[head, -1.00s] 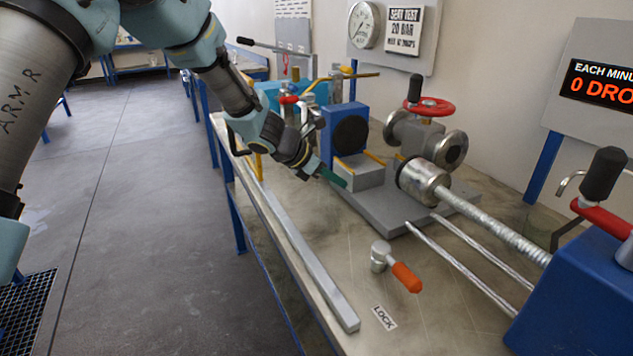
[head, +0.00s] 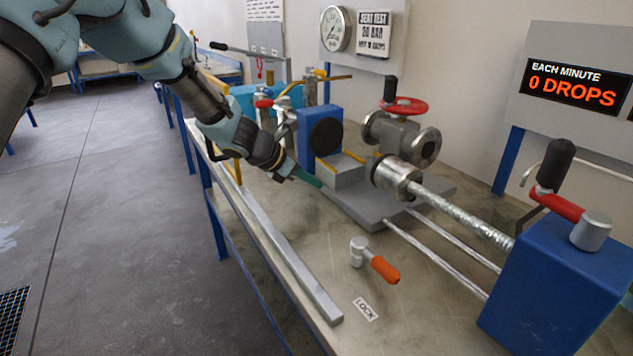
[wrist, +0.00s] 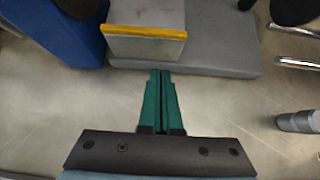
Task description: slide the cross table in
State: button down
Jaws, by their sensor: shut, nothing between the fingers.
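The cross table appears to be the flat grey slab (head: 375,208) on the bench, with a grey block with a yellow edge (head: 338,176) on it. A flanged valve (head: 398,135) with a red handwheel stands above the slab. My gripper (head: 318,184) is shut and empty, its green fingers low beside the slab's near edge and the block. In the wrist view the shut fingertips (wrist: 160,72) point at the front edge of the slab (wrist: 215,62), just under the block (wrist: 145,35). I cannot tell whether they touch it.
A blue upright (head: 318,135) with a black disc stands left of the valve. A threaded spindle (head: 465,215) and two rods run to a blue housing (head: 550,280) at right. An orange-handled lever (head: 383,268) stands near the LOCK label. A grey rail (head: 285,255) lines the bench's front edge.

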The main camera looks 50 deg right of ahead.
jog(key=f+b+v, duration=0.1)
jog(key=v, duration=1)
jog(key=shift+w+a+b, duration=0.25)
jog(key=shift+a+b, duration=0.1)
jog(key=shift+a, duration=0.1)
jog(key=w+a+f+m+t+y, duration=0.1)
jog(key=w+a+m+t+y, duration=0.3)
jog(key=a, duration=0.8)
jog(key=w+a+f+m+g, duration=0.1)
jog(key=w+a+m, duration=0.1)
jog(key=w+a, duration=0.8)
jog(key=s+a+m+t+y, duration=0.1)
jog(key=s+a+m+y, duration=0.1)
jog(key=a, duration=1.4)
jog(key=s+a+m+t+y, duration=0.1)
jog(key=s+a+m, duration=0.4)
jog(key=a, duration=1.1)
jog(key=shift+a+f+m+y, duration=0.4)
jog(key=shift+f+m+y, duration=0.05)
jog(key=shift+m+y, duration=0.45)
